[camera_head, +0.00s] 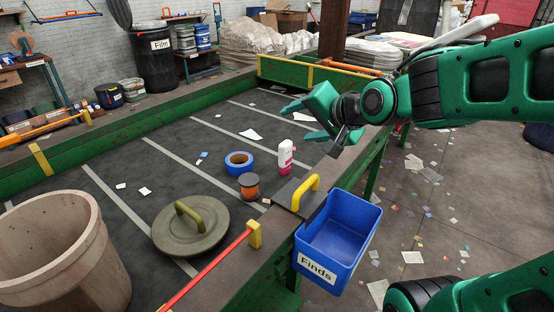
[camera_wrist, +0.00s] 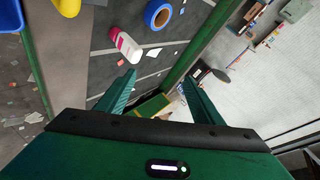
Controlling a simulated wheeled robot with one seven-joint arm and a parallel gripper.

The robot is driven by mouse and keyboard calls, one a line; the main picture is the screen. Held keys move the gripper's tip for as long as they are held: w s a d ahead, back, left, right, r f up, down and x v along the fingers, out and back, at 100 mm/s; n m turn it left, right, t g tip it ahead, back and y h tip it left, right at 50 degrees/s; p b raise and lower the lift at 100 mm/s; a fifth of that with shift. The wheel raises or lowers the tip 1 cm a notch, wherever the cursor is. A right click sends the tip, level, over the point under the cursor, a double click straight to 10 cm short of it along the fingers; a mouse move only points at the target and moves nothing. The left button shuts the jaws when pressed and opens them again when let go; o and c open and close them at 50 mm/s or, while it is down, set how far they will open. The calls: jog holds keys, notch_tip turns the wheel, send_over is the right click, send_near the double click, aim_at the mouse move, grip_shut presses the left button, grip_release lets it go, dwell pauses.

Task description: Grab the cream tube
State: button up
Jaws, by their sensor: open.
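The cream tube (camera_head: 285,155) is white with a pink band and stands upright on the dark belt near its right edge. It also shows in the wrist view (camera_wrist: 125,44), at upper left, tilted in the picture. My gripper (camera_head: 300,122) is open and empty above the belt, up and to the right of the tube in the head view. In the wrist view its two fingers (camera_wrist: 158,80) are spread apart, with nothing between them. The tube lies beyond the left finger, apart from it.
A blue tape roll (camera_head: 239,168) and an orange spool (camera_head: 249,187) stand left of the tube. A yellow-handled dark plate (camera_head: 289,194) and the blue Finds bin (camera_head: 350,262) are nearer. An olive lid (camera_head: 176,233) and large pot (camera_head: 85,270) are at left. The belt behind the tube is mostly clear.

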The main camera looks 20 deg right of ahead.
notch_tip(320, 180, up, 2)
jog(key=a+t+y, duration=0.1)
jog(key=a, duration=0.2)
jog(key=m+g+y, duration=0.1)
jog(key=m+y, duration=0.3)
jog(key=m, duration=1.5)
send_near(289, 146)
jog(key=x, duration=0.5)
jog(key=shift+s+a+r, duration=0.2)
jog(key=shift+a, duration=0.15)
jog(key=shift+w+d+f+m, duration=0.15)
jog(key=shift+d+f+m, duration=0.1)
jog(key=shift+m, duration=0.15)
jog(key=x, duration=0.5)
jog(key=shift+w+a+f, duration=0.1)
jog(key=shift+w+a, duration=0.05)
jog(key=shift+w, duration=0.2)
jog(key=x, duration=0.4)
jog(key=shift+w+f, duration=0.2)
jog(key=shift+w, duration=0.25)
jog(key=shift+c, duration=0.6)
